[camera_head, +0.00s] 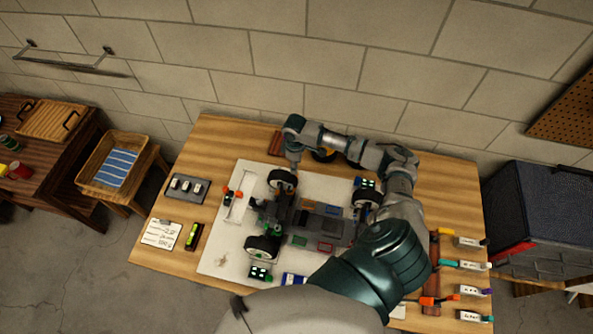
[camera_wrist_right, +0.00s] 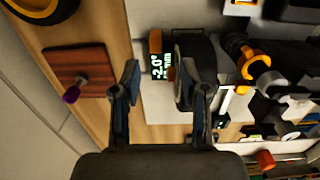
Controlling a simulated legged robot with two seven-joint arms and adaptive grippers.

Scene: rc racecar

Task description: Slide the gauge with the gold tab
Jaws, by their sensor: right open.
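In the right wrist view, a small gauge with a lit "-2.0°" display (camera_wrist_right: 158,68) and a gold-orange tab (camera_wrist_right: 155,41) stands beside a black tyre (camera_wrist_right: 205,62). My right gripper (camera_wrist_right: 158,92) is open, its fingers on either side of the gauge's line, with the right finger overlapping the tyre. I cannot tell whether either finger touches the gauge. In the head view, my right gripper (camera_head: 291,153) is above the car's far-left wheel (camera_head: 282,180) and hides the gauge. The RC car (camera_head: 320,222) sits on a pale board (camera_head: 222,262). My left gripper is out of view.
A reddish wooden block (camera_wrist_right: 78,70) with a purple-tipped peg lies left of the fingers. A yellow-rimmed wheel (camera_head: 323,155) lies behind the car. Labelled tools with coloured ends (camera_head: 470,265) line the table's right side.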

